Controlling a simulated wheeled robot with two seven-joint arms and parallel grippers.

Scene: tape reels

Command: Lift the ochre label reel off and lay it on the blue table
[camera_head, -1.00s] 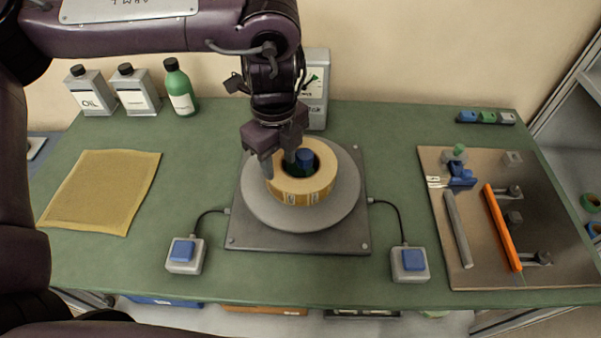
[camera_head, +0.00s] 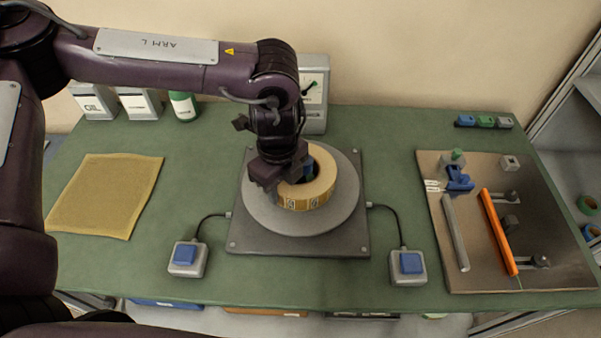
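The ochre label reel (camera_head: 313,192) lies flat on a round grey platter (camera_head: 340,215), around a dark blue hub (camera_head: 308,170) that shows in its hole. My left gripper (camera_head: 274,182) points down at the left side of the reel, low over its wall. Its fingertips are mostly hidden by the gripper body and the reel, so I cannot tell whether they have closed on it. A narrow strip of blue surface shows at the far left, mostly hidden by my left arm; I cannot tell whether it is the blue table. My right gripper is not in view.
The green bench (camera_head: 200,225) holds two blue-button boxes (camera_head: 187,257) (camera_head: 409,264) with cables. A yellow mat (camera_head: 105,195) lies left. Bottles (camera_head: 183,106) and a dial gauge (camera_head: 314,92) stand behind. A tool board (camera_head: 480,260) is on the right.

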